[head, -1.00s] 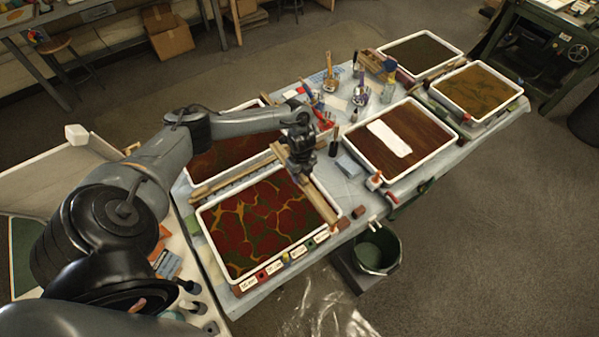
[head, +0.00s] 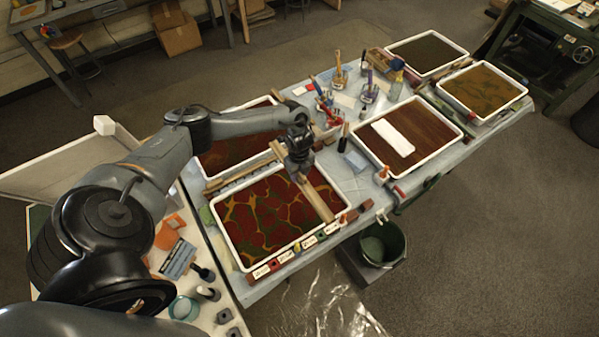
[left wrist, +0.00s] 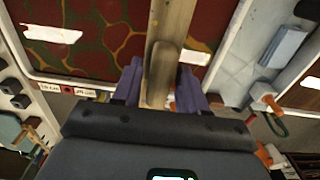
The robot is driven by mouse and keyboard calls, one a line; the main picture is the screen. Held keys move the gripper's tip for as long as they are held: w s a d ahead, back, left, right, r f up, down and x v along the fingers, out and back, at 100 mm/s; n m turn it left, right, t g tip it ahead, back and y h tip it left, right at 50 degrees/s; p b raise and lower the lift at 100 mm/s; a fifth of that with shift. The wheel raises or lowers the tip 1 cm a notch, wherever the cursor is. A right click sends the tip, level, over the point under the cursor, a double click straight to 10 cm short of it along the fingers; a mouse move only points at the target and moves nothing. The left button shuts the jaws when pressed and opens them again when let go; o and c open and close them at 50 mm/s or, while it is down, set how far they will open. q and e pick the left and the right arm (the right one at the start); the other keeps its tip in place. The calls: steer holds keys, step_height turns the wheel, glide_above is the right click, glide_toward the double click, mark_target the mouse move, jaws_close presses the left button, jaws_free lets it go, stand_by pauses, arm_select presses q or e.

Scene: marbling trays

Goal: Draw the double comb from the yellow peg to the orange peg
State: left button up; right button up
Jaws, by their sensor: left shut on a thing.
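My left gripper (head: 302,176) is shut on the block-like handle of the wooden double comb (head: 318,202). The comb lies across the right part of the front tray (head: 226,236), which holds a dark red bath with yellow and green veins. In the left wrist view the purple fingers (left wrist: 160,88) flank the handle, and the comb's bar (left wrist: 170,25) runs away over the bath. Its teeth are hidden. The small yellow peg (head: 297,248) is on the tray's labelled front strip, left of the comb's near end. The orange peg (head: 343,219) seems to be just right of that end. My right gripper is not in view.
Another red tray (head: 208,173) lies behind. A brown tray with a white strip (head: 393,138) stands to the right. Bottles and brushes (head: 340,75) stand at the table's middle. A green bucket (head: 381,246) is below the front edge.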

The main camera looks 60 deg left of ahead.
arm_select(q)
steer(key=shift+f+b, duration=1.8)
steer(key=shift+f, duration=0.55)
steer(key=shift+f+b, duration=1.2)
steer(key=shift+f, duration=0.45)
steer(key=shift+s, duration=0.1)
steer(key=s+p, duration=0.7)
steer(key=s, duration=0.1)
steer(key=shift+s, duration=0.4)
steer(key=shift+d, duration=0.1)
steer(key=shift+f, duration=0.2)
